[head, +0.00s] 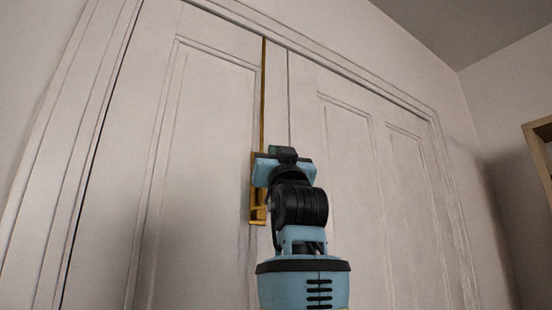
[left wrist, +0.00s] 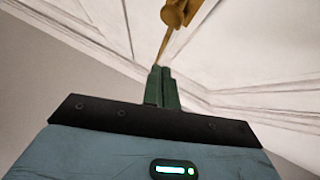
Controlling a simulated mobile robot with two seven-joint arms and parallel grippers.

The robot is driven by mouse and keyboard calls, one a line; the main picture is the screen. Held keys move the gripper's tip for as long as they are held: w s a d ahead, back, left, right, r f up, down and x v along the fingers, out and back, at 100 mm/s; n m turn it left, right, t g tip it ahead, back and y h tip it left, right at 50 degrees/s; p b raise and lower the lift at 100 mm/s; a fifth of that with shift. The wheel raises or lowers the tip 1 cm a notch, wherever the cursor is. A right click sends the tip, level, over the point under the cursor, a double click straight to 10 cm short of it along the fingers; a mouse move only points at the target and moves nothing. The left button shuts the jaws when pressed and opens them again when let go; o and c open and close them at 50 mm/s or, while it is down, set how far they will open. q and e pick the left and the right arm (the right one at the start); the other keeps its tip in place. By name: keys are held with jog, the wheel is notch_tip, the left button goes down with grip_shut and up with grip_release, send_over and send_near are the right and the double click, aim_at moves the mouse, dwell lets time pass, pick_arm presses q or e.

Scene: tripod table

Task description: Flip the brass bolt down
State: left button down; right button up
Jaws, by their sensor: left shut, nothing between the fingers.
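The brass bolt (head: 258,215) is mounted on the white double door, its plate low and its thin rod running up to the top of the frame. My left gripper (head: 283,152) is raised in front of the bolt's plate and hides part of it. In the left wrist view the gripper's green fingers (left wrist: 161,86) are shut together and empty. A brass part of the bolt (left wrist: 178,14) shows beyond the fingertips, with a thin rod coming towards them. I cannot tell whether the fingertips touch it. My right gripper is not in view.
The white panelled door (head: 210,130) and its frame fill most of the head view. A wooden shelf edge (head: 541,150) stands at the far right. The space in front of the right-hand door panels looks clear.

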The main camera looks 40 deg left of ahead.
pick_arm(q)
jog(key=shift+w+a+f, duration=0.5)
jog(key=shift+a, duration=0.2)
jog(key=shift+w+a+f, duration=0.45)
jog(key=shift+a+f, duration=0.05)
jog(key=shift+a, duration=0.15)
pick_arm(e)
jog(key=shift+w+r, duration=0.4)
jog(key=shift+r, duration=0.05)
